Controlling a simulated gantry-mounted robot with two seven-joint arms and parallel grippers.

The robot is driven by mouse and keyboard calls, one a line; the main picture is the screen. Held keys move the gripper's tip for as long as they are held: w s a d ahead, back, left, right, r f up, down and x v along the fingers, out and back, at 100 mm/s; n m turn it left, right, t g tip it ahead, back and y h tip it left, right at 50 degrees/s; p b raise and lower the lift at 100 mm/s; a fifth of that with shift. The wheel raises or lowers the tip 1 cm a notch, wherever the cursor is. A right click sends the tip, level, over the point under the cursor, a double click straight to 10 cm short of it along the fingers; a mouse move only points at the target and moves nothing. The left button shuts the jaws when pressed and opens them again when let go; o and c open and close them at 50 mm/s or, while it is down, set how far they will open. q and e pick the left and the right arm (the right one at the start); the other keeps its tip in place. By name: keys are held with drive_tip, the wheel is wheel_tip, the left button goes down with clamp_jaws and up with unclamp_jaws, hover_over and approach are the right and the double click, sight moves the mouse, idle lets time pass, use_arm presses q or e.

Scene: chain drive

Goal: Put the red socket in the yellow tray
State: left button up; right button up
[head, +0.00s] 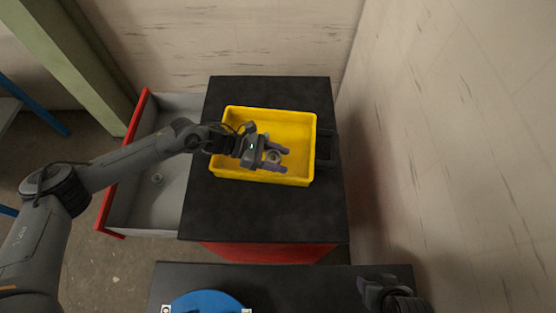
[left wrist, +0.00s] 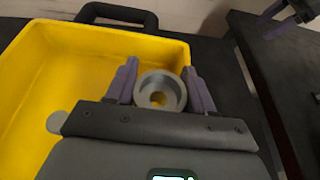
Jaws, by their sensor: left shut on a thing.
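The yellow tray (head: 230,170) stands on the black top of a cabinet; it also fills the left of the left wrist view (left wrist: 30,60). My left gripper (head: 284,160) is over the tray. It is shut on a grey, ring-shaped socket (left wrist: 160,92), which sits between its two purple fingers; it also shows in the head view (head: 273,156). I see no red on this socket. Whether it touches the tray floor I cannot tell. My right gripper (head: 378,290) is at the bottom right of the head view, its fingers unclear.
An open grey drawer with a red front (head: 118,170) sticks out left of the cabinet, with a small grey round part (head: 157,179) inside. A grey round thing (left wrist: 57,122) shows in the tray, partly hidden. A blue disc (head: 205,303) lies on the near black table.

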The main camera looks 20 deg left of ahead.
sight(278, 161)
use_arm(q)
drive_tip(key=shift+w+a+f, duration=0.15)
drive_tip(key=shift+w+f, duration=0.15)
drive_tip(key=shift+w, duration=0.2)
drive_tip(key=shift+w+a+f, duration=0.1)
drive_tip(key=shift+w+f, duration=0.15)
drive_tip(key=shift+w, duration=0.2)
drive_tip(key=shift+f, duration=2.05)
drive_tip(key=shift+f+b, duration=0.2)
drive_tip(key=shift+b, duration=0.2)
drive_tip(key=o, duration=0.9)
drive_tip(key=shift+r, duration=0.1)
drive_tip(key=shift+r+p, duration=0.15)
drive_tip(key=shift+p, duration=0.2)
drive_tip(key=v, duration=1.2)
